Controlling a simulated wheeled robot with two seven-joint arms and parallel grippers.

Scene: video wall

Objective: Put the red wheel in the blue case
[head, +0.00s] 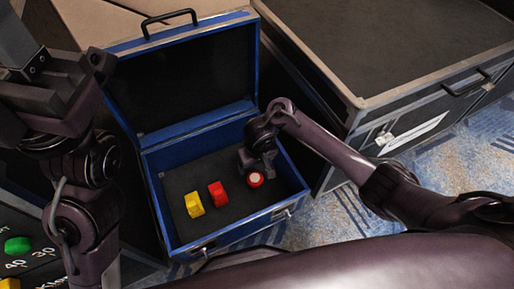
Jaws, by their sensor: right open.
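The blue case (160,212) stands open on the floor, with its lid raised at the back and a dark lining. A round red piece with a pale face, which looks like the red wheel (256,180), is inside the case at the right. My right gripper (257,166) is open, low in the case, directly over and beside the wheel. I cannot tell whether the wheel rests on the lining or touches the fingers. My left gripper (50,105) is at the far left, dark and away from the case; its fingers are not clear.
A red block (217,194) and a yellow block (194,204) sit in the case left of the wheel. A large dark case (400,45) stands at the right. A panel with a green knob (17,245) is at the lower left. Blue patterned carpet (470,160) shows at the right.

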